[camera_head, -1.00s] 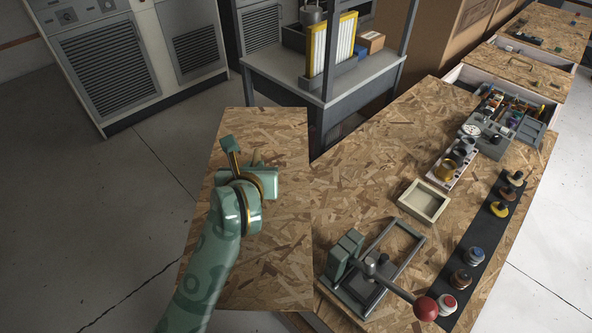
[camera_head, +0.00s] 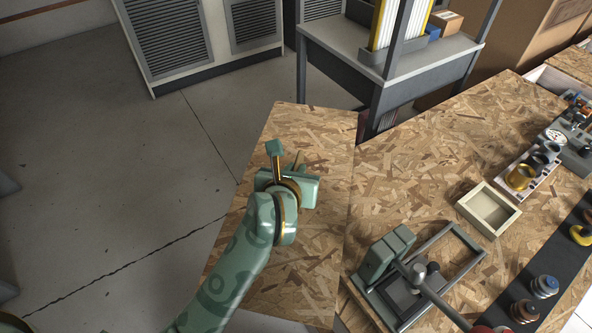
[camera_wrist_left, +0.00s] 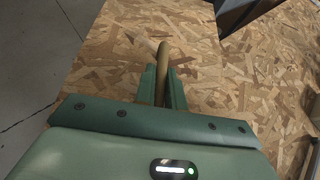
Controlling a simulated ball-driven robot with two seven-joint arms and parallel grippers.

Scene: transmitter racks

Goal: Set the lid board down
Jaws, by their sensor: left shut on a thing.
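The lid board (camera_head: 322,130) is a flat chipboard panel on the left, alongside the chipboard workbench (camera_head: 432,150). Its right edge lies close to the bench's left edge; I cannot tell whether it rests there or hangs free. My left gripper (camera_head: 297,172) is over the middle of the board. In the left wrist view, the gripper (camera_wrist_left: 162,78) is shut on a brass-coloured handle of the lid board (camera_wrist_left: 245,75). The handle's lower part is hidden between the fingers. My right gripper is in neither current view.
On the bench stand a lever press (camera_head: 400,275), a cream tray (camera_head: 488,209) and a dark strip with several knobs (camera_head: 558,262). A grey table (camera_head: 350,60) stands behind. Grey cabinets (camera_head: 185,40) line the back left. Concrete floor (camera_head: 120,150) is open on the left.

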